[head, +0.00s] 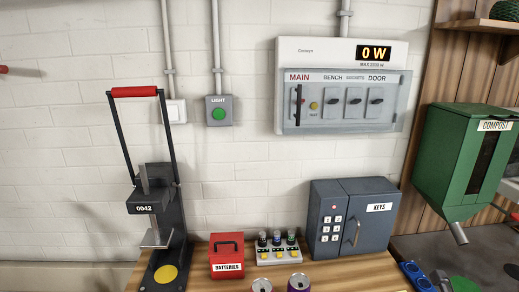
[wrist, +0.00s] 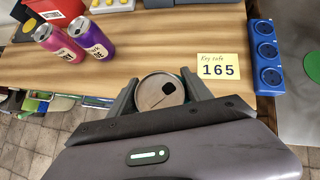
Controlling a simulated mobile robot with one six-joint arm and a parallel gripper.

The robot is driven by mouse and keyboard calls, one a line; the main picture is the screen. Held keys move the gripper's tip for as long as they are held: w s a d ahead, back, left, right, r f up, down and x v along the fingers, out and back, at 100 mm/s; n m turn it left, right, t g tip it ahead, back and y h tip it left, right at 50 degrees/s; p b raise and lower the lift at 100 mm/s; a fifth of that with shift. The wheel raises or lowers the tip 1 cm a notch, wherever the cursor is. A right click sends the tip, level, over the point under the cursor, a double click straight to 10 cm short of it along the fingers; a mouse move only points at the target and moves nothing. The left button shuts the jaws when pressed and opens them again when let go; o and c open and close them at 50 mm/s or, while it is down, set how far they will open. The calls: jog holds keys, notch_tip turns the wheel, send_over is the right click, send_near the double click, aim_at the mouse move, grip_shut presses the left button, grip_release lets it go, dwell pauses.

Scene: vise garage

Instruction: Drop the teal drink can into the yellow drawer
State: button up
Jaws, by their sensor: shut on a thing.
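My gripper (wrist: 160,90) is shut on a drink can (wrist: 159,93) in the wrist view. The can's silver top faces the camera, and its side colour is hidden between the fingers. The held can is over the wooden bench top, near its front edge; I cannot tell its height. Below the bench edge at the left, a small yellow-green part (wrist: 62,103) shows; I cannot tell whether it is the yellow drawer. No yellow drawer is clear in the head view, and my gripper is not in that view.
A pink can (wrist: 58,44) and a purple can (wrist: 91,39) stand together on the wooden bench (wrist: 190,30). A note reading 165 (wrist: 219,66) lies right of the held can. A keys safe (head: 352,218) stands behind.

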jog(key=s+d+f+b, duration=0.3)
jog(key=d+f+b, duration=0.1)
jog(key=f, duration=0.3)
jog(key=shift+s+d+f, duration=0.25)
jog(key=shift+s+f, duration=0.05)
jog(key=shift+s, duration=0.1)
jog(key=o, duration=1.5)
jog(key=shift+r, duration=0.15)
jog(key=p+v, duration=0.6)
jog(key=v, duration=1.1)
jog(key=shift+s+r, duration=0.15)
